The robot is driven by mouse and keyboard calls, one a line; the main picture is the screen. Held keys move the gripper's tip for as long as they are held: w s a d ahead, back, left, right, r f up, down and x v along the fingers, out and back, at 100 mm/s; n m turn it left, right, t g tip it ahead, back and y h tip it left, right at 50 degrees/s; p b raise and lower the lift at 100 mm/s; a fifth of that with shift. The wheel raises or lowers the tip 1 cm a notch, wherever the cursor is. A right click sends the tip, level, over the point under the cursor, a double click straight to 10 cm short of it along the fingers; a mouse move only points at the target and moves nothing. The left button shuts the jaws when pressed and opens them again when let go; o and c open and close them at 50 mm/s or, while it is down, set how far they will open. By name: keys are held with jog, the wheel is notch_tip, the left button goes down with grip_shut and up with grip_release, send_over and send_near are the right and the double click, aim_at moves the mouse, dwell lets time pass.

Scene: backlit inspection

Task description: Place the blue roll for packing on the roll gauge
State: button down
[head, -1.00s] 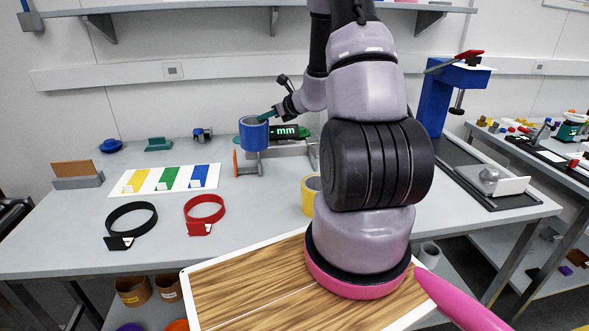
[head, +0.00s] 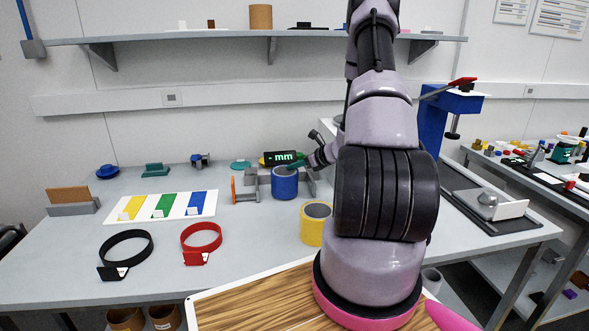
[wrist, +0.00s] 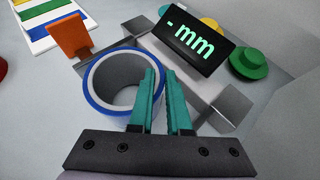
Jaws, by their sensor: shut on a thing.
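The blue roll (head: 285,187) is a short blue cylinder with a grey inside. In the head view it is at the front of the roll gauge, a grey fixture with an orange end plate (head: 233,189) and a dark display (head: 281,158) reading "- mm". My gripper (head: 293,166) has teal fingers shut on the roll's wall. In the wrist view the roll (wrist: 91,82) is upright, its right wall between the fingers (wrist: 160,85); the orange plate (wrist: 70,35) is at upper left, the display (wrist: 195,42) at upper right. Whether the roll touches the gauge cannot be told.
A yellow roll (head: 315,231) stands in front of the gauge, beside my arm. Black (head: 125,250) and red (head: 201,240) rings lie at the left front, below a colour-striped card (head: 140,215). A blue press (head: 435,120) stands at right.

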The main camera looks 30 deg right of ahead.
jog(key=shift+f, duration=0.35)
jog(key=c, duration=0.8)
grip_release()
jog(key=shift+a, duration=0.1)
jog(key=shift+c, duration=0.2)
